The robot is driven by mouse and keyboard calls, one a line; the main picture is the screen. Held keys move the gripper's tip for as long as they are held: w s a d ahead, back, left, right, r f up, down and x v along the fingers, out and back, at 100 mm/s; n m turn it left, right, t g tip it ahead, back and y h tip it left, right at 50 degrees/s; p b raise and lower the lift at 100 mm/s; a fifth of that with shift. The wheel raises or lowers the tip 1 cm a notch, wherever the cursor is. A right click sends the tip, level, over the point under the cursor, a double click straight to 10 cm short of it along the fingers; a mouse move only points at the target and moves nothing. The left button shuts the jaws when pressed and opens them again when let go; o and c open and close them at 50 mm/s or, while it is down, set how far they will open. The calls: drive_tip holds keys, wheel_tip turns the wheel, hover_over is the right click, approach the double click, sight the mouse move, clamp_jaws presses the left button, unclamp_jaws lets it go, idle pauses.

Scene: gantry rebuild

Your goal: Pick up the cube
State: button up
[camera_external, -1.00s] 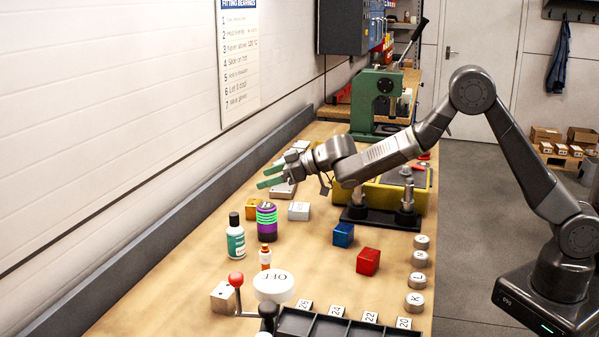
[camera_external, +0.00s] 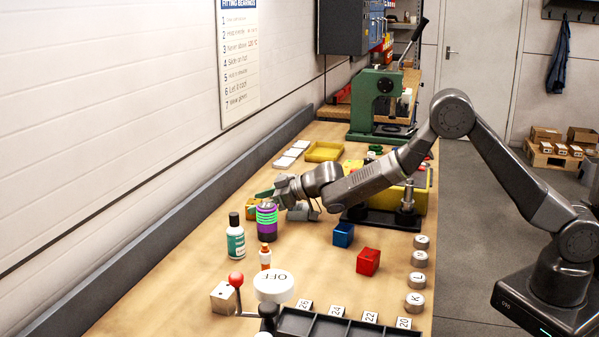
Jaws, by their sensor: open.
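Several cubes stand on the wooden bench, and I cannot tell which one the task means. A blue cube (camera_external: 343,235) and a red cube (camera_external: 368,262) stand in the open middle.
The can (camera_external: 267,222) is close to my gripper. A black stand and a yellow box (camera_external: 422,200) are right, a green press (camera_external: 372,105) behind. Bench around the blue and red cubes is clear.

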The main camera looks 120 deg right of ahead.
drive_tip(key=c, duration=1.2)
drive_tip(key=shift+r, duration=0.1)
